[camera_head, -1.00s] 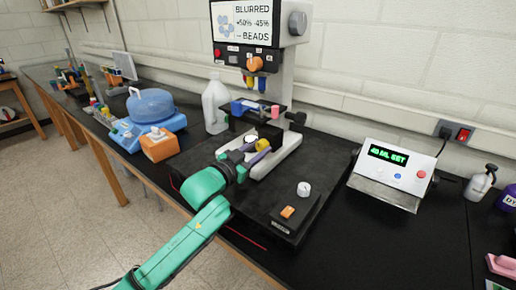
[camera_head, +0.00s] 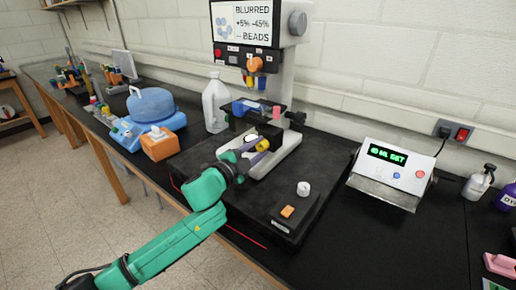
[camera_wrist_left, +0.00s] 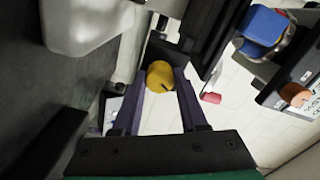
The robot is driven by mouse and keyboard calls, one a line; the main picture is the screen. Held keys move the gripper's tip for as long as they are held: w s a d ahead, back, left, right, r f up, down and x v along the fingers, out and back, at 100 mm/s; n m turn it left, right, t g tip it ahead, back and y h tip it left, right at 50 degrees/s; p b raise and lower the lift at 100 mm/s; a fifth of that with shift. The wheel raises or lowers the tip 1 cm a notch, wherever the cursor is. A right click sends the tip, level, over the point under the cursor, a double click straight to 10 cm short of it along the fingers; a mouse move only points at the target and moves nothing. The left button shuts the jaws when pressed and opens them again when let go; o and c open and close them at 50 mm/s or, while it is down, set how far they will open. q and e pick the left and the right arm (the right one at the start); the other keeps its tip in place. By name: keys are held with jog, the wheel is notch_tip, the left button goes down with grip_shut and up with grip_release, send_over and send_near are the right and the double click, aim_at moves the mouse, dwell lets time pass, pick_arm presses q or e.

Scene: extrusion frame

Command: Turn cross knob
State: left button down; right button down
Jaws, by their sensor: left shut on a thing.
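The yellow round knob (camera_head: 262,145) sits low on the side of the microscope-like instrument (camera_head: 287,155). It carries a dark mark and shows between the purple fingers in the left wrist view (camera_wrist_left: 160,76). My left gripper (camera_head: 256,152) is shut on this knob, with one finger on each side; the same gripper fills the lower left wrist view (camera_wrist_left: 161,90). The instrument's screen (camera_head: 241,23) reads "BLURRED", "+5% -45%" and "BEADS". My right gripper is not in view.
A white jug (camera_head: 216,106) stands behind left of the instrument. An orange tissue box (camera_head: 163,146) and a blue-domed device (camera_head: 152,105) are further left. A display box (camera_head: 388,172) stands right.

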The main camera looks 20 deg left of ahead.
pick_arm(q)
jog(key=shift+m, duration=1)
jog(key=shift+c, duration=2.2)
grip_release()
jog(key=b+v, duration=0.4)
jog(key=v, duration=1)
jog(key=shift+s, duration=0.3)
